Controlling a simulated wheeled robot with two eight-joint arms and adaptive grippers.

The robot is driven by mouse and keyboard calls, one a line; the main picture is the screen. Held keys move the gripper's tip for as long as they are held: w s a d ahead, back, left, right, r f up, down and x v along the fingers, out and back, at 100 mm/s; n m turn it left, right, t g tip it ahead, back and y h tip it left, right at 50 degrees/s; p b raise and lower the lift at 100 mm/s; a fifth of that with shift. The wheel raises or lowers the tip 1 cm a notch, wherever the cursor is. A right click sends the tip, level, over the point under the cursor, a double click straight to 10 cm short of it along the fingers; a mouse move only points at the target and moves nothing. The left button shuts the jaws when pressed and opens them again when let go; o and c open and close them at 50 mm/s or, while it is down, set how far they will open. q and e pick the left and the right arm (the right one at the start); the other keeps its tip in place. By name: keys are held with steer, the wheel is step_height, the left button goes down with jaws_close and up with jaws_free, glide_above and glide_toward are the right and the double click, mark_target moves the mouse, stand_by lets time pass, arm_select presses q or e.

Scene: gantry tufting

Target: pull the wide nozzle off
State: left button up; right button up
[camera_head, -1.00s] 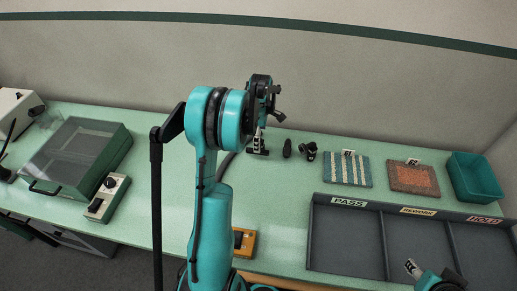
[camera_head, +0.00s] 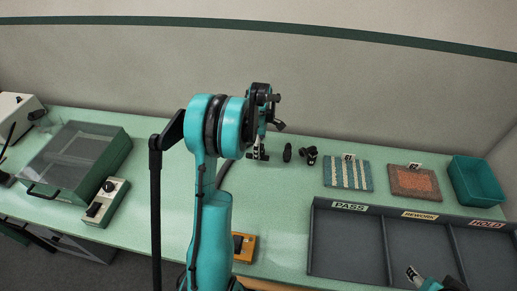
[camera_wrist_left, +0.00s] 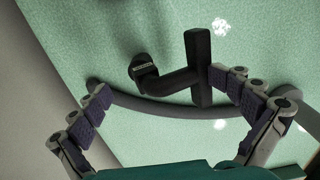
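A black T-shaped piece (camera_wrist_left: 198,68), which looks like the wide nozzle, lies ahead of my left gripper in the left wrist view. Its stem runs left to a dark rounded end with a small pale label (camera_wrist_left: 143,69). My left gripper (camera_wrist_left: 172,98) is open, one finger on each side, with nothing clamped between them. In the head view my left gripper (camera_head: 260,145) hangs over the back of the bench, mostly hidden by its wrist. My right gripper (camera_head: 414,276) shows only partly at the lower right; its opening is unclear.
A grey hose (camera_wrist_left: 170,110) curves behind my left fingers. Two small black pieces (camera_head: 288,153) (camera_head: 309,156) stand right of the left gripper. Beyond are two tufted samples (camera_head: 348,173) (camera_head: 414,183), a teal bin (camera_head: 475,181) and a sorting tray (camera_head: 350,206).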

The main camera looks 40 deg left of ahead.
arm_select(q)
steer(key=shift+w+a+f, duration=0.1)
steer(key=shift+w+f, duration=0.15)
steer(key=shift+f, duration=0.15)
arm_select(e)
steer(key=shift+w+a+f, duration=0.1)
steer(key=shift+w+f, duration=0.05)
steer(key=shift+f, duration=0.05)
arm_select(q)
steer(key=shift+w+a, duration=0.15)
arm_select(e)
steer(key=shift+w+a, duration=0.1)
steer(key=shift+w, duration=0.1)
arm_select(q)
steer(key=shift+s+f, duration=0.1)
steer(key=shift+s, duration=0.15)
arm_select(e)
steer(key=shift+f, duration=0.1)
arm_select(q)
steer(key=shift+f, duration=0.1)
arm_select(e)
steer(key=shift+w+a, duration=0.15)
steer(key=shift+w, duration=0.05)
arm_select(q)
steer(key=c, duration=1.7)
steer(key=shift+w+f, duration=0.1)
steer(key=shift+c, duration=0.7)
arm_select(e)
steer(key=shift+w+a, duration=0.1)
steer(key=shift+w, duration=0.1)
